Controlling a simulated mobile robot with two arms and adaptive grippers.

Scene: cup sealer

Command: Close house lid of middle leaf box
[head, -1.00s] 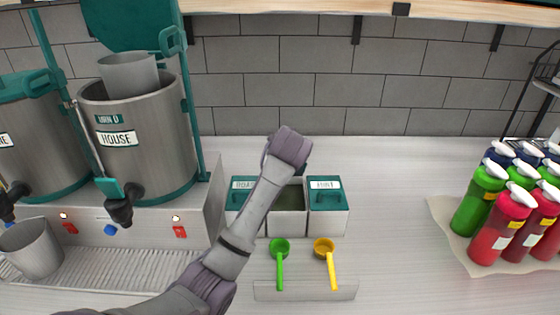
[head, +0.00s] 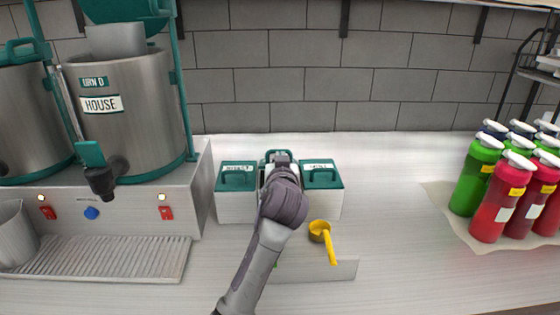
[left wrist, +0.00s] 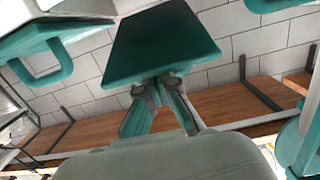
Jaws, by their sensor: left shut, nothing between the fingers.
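The middle leaf box (head: 265,177) stands between two lidded boxes and is mostly hidden behind my left arm. A teal lid edge (head: 270,154) shows raised at its back. In the left wrist view a teal lid panel (left wrist: 165,40) stands out at an angle close to the fingertips. My left gripper (head: 281,157) is over the middle box at the lid; it also shows in the left wrist view (left wrist: 157,90). It is shut and empty. I cannot tell whether its tips touch the lid. My right gripper is not in view.
The left box (head: 236,205) and right box (head: 322,183) have teal handled lids, shut. A yellow scoop (head: 320,232) lies in front. The HOUSE urn (head: 130,120) stands at left, and several bottles (head: 500,195) stand at right. The counter between boxes and bottles is clear.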

